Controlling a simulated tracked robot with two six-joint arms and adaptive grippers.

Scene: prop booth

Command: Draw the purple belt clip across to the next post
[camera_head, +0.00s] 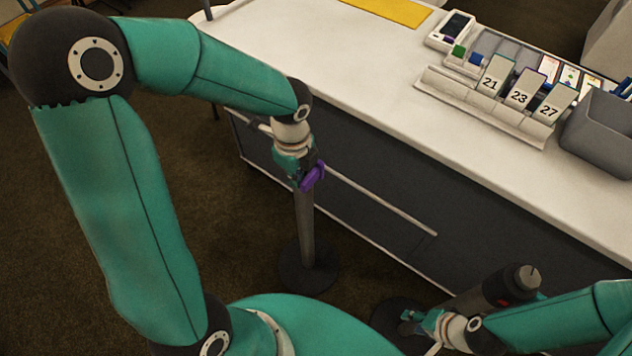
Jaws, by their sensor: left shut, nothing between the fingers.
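The purple belt clip (312,177) is at the top of the nearer-left post (305,230), which stands on a round dark base. My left gripper (303,178) points down right beside the clip, its fingers shut and empty. The gripper partly hides the post top, and I cannot tell whether it touches the clip. The other post (512,284), dark with a red mark near its top, stands at the lower right. My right gripper (408,321) is low beside that post, over a round dark base (392,310). Its fingers are too small to read.
A long white counter (370,75) with a dark front runs behind the posts. On it are numbered cards (520,90) in a rack, a card terminal (455,28), a grey bin (602,130) and a yellow mat (390,10). Brown carpet (225,240) lies open at left.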

